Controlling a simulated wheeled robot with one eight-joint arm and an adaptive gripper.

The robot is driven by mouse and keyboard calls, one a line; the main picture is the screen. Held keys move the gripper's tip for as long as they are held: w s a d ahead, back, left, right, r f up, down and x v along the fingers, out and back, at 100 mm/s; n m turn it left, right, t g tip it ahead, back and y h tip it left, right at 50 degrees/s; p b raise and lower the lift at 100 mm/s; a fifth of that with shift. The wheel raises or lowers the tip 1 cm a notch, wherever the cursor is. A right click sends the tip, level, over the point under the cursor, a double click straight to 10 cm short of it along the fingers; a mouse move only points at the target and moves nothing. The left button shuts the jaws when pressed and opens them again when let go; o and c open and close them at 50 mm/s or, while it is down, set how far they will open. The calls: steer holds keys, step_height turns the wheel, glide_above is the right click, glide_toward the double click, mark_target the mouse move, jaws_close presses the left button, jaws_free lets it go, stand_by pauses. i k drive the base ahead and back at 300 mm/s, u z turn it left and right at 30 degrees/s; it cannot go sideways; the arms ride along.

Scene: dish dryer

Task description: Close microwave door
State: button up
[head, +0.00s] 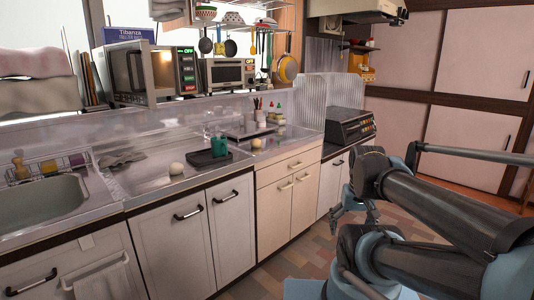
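The microwave (187,72) stands on the raised shelf behind the counter, at the upper left of the head view. Its door (124,72) has a dark window and a pale handle near its right edge. The door appears to stand partly open, with a brownish strip of the inside showing between it and the control panel, which reads OFF. My gripper (357,216) hangs low at the right centre, over the floor in front of the cabinets. It is far from the microwave. Its fingers look spread, with nothing between them.
A toaster oven (228,74) stands right of the microwave. A sink (40,208) is at the left. The counter holds a green item on a dark tray (208,157) and pale round items. Utensils and pans hang above. A stove (350,126) is at the right. Floor before the cabinets is clear.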

mark_target(131, 78)
steer(key=u, duration=1.65)
